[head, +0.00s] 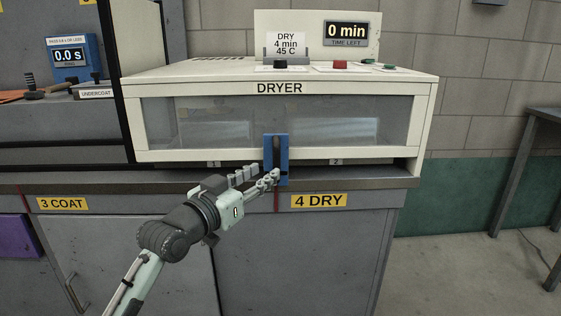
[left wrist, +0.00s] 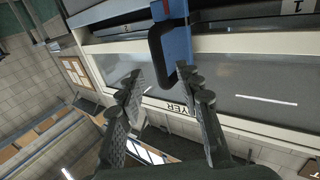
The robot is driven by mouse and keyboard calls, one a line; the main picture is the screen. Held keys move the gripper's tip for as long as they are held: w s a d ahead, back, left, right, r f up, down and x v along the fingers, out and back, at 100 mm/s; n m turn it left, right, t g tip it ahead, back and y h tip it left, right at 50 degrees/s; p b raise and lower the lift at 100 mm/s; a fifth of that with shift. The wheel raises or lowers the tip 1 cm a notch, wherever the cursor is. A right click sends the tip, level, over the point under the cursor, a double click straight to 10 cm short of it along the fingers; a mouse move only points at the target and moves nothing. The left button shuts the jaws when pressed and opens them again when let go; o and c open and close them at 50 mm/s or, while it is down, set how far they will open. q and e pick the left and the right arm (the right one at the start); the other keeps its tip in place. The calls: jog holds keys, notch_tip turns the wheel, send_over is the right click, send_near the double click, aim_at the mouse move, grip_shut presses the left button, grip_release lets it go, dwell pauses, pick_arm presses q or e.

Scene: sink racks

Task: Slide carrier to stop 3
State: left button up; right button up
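The likely carrier is a blue upright plate with a black handle (head: 283,160) at the front of the dryer, between the small tags 1 (head: 214,164) and 2 (head: 336,162). No tag 3 shows on the dryer. My left gripper (head: 265,174) is just in front of the plate's lower part. In the left wrist view, the blue plate (left wrist: 177,38) and its black handle lie beyond my left fingertips (left wrist: 161,78). The fingers are spread with a gap between them, and nothing is held. I cannot tell whether a fingertip touches the handle. My right gripper is out of view.
The white dryer (head: 180,73) has a long glass front and stands on a grey counter (head: 385,184). A timer (head: 346,34) reads 0 min. A coating station with a blue gauge (head: 75,58) is at left. A dark table (head: 540,125) stands at right, with open floor before it.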

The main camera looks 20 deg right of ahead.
aim_at(274, 165)
pick_arm(q)
jog(key=x, duration=0.6)
jog(key=shift+w+d, duration=0.15)
jog(key=shift+d, duration=0.1)
grip_shut()
